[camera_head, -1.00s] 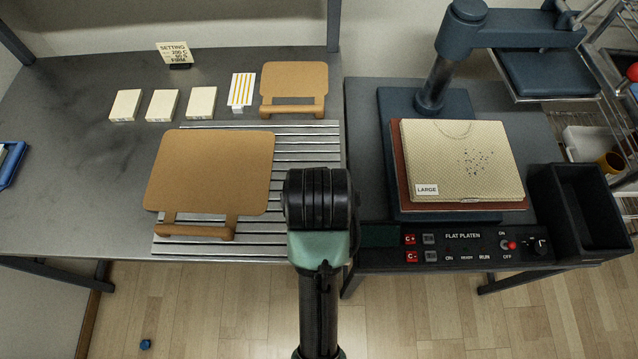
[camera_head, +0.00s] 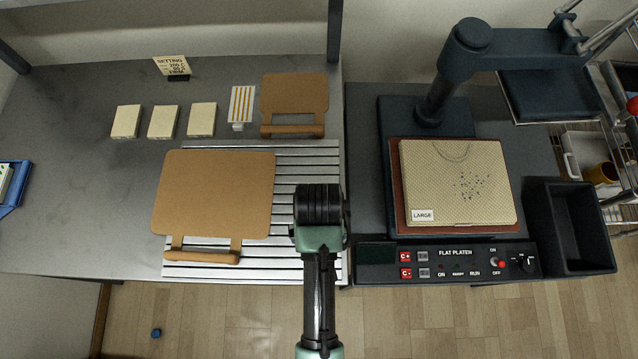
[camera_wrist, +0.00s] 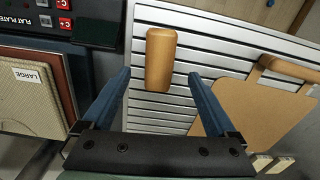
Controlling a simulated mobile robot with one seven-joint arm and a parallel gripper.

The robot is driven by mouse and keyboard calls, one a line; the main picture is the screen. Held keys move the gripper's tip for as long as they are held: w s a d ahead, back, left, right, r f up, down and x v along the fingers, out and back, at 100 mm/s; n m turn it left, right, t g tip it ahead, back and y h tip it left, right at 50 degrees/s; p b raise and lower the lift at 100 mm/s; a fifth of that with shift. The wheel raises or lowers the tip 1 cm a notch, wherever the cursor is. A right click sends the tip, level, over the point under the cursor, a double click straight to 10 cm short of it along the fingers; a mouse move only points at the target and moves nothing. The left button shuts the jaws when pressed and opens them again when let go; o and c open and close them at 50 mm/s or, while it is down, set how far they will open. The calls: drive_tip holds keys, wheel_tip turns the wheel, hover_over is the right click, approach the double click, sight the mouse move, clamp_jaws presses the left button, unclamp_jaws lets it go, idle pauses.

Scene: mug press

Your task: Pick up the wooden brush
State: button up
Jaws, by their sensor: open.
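A wooden, rounded block-like piece that looks like the brush (camera_wrist: 161,60) lies on the metal slatted rack (camera_wrist: 140,105) in the wrist view. In the head view my arm hides it. My gripper (camera_wrist: 158,78) is open, its two blue fingers on either side of the brush in the picture. No contact with the brush shows, and I cannot tell the height gap. The brush's far end reaches beyond the fingertips in the picture. Bristles do not show. In the head view my dark wrist covers the right part of the rack, and the fingers are hidden.
A large brown board with a handle (camera_head: 215,195) lies on the rack, left of my wrist. A smaller board (camera_head: 294,95) lies behind it. The press with its control panel (camera_head: 450,262) and a black bin (camera_head: 568,235) stand right.

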drive_tip(key=shift+w+f, duration=0.1)
drive_tip(key=shift+f, duration=2.65)
clamp_jaws()
wheel_tip(320, 180, up, 10)
